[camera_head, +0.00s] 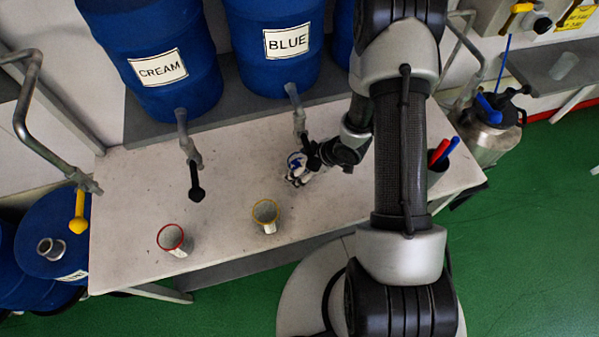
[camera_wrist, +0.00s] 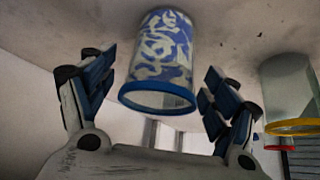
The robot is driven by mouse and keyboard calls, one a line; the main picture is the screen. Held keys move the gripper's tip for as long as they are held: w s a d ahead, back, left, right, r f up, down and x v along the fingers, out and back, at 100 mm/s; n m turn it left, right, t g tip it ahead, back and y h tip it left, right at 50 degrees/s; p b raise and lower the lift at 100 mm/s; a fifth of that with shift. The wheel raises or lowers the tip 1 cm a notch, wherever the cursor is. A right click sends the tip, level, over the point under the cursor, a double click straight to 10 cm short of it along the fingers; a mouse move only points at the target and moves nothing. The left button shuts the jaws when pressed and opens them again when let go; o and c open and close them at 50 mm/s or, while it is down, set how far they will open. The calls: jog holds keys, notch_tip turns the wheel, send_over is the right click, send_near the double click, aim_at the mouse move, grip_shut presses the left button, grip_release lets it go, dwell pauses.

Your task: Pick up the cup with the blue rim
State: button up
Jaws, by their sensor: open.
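The cup with the blue rim (camera_wrist: 160,55) has a blue and white pattern on its side in the wrist view. It stands on the white table, and in the head view a small part of it (camera_head: 296,160) shows beside my gripper. My gripper (camera_wrist: 160,82) is open, with one finger to each side of the cup in the wrist view. Gaps show between the fingers and the cup, and nothing is held. In the head view my gripper (camera_head: 302,172) is partly hidden by a tap and my own arm.
A yellow-rimmed cup (camera_head: 265,214) and a red-rimmed cup (camera_head: 172,239) stand to the left on the table (camera_head: 130,215). Taps from the CREAM drum (camera_head: 160,65) and BLUE drum (camera_head: 285,50) hang over the table; the BLUE tap (camera_head: 301,125) is close to my gripper. A dark pen holder (camera_head: 436,172) stands right.

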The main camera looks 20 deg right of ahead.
jog(key=shift+w+a+f, duration=0.15)
jog(key=shift+f, duration=0.15)
jog(key=shift+r, duration=0.1)
jog(key=c, duration=1.5)
jog(key=shift+o, duration=0.2)
jog(key=shift+r, duration=0.15)
